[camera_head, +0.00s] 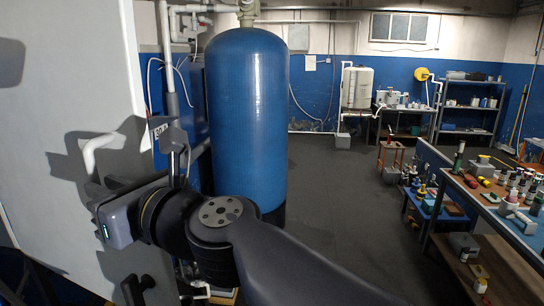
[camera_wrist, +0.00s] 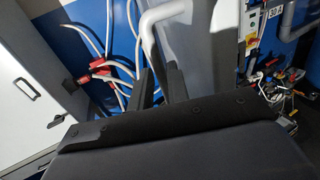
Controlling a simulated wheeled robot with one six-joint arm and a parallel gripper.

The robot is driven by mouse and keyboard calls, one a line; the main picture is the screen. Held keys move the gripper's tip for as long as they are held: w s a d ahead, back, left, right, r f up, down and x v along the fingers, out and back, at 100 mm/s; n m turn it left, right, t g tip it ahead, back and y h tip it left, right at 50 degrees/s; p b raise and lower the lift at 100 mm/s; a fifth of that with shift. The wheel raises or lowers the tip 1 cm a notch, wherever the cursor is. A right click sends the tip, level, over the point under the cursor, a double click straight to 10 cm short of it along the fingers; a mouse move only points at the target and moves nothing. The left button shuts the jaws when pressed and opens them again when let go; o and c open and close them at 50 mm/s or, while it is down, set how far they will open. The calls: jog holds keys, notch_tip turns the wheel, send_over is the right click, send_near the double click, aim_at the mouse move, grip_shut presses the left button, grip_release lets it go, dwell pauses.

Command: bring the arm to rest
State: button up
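My gripper (camera_head: 103,190) is at the left of the head view, close to a tall pale panel (camera_head: 60,90), with my arm reaching to it from the lower right. A white curved handle (camera_head: 97,148) on the panel is just above the gripper. In the wrist view my two dark fingers (camera_wrist: 161,84) stand slightly apart. The lower end of the white handle (camera_wrist: 152,35) comes down at the gap between the fingertips. I cannot tell whether the fingers touch it. My gripper's own body hides the area below.
A tall blue tank (camera_head: 250,115) stands close behind my wrist. A bench with bottles (camera_head: 490,205) is on the right. The grey floor (camera_head: 330,190) between them is clear.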

jog(key=shift+x, duration=1.75)
jog(key=shift+d, duration=0.15)
